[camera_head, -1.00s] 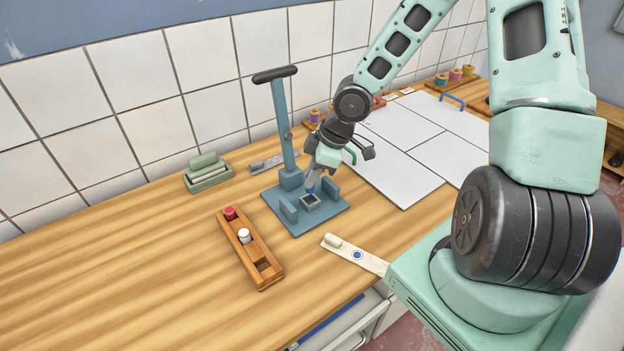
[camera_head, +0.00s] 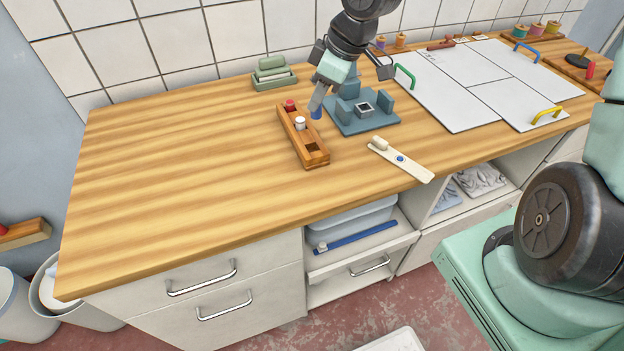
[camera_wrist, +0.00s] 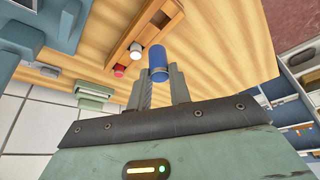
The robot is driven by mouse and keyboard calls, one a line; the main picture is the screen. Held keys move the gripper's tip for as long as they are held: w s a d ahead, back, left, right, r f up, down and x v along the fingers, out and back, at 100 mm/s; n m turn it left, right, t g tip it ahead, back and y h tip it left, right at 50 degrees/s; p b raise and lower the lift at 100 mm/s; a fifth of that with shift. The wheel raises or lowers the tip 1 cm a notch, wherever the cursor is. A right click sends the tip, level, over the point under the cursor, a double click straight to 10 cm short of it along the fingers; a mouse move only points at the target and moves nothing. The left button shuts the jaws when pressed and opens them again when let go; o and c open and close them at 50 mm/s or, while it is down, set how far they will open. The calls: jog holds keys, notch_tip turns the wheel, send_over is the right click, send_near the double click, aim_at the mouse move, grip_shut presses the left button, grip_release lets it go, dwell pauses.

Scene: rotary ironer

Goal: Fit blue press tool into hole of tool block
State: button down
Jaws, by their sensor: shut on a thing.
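My gripper (camera_head: 318,104) is shut on the blue press tool (camera_head: 316,113). The tool also shows between the fingertips in the wrist view (camera_wrist: 158,60), its blue end outward. In the head view the gripper holds it above the table near the tool block. The tool block (camera_head: 304,150) is a wooden bar with a red-topped tool (camera_head: 290,105) and a white-topped tool (camera_head: 300,123) standing in it. Its hole at the near end (camera_head: 312,147) is empty. Whether the blue tool touches the block cannot be told.
A blue-grey press stand (camera_head: 383,123) with a square socket is right of the block. A cream strip with a blue dot (camera_head: 415,167) lies in front. A green stacked item (camera_head: 270,75) sits at the back. The table's left side is clear.

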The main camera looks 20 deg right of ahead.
aim_at(314, 117)
jog(key=f, duration=0.3)
jog(key=a+f+b, duration=0.1)
jog(key=shift+s+a+f, duration=0.1)
jog(key=shift+s+f, duration=0.2)
jog(key=shift+f, duration=0.05)
jog(key=shift+f+b, duration=0.45)
jog(key=shift+f, duration=2.15)
jog(key=shift+f, duration=0.15)
jog(key=c, duration=1.3)
grip_release()
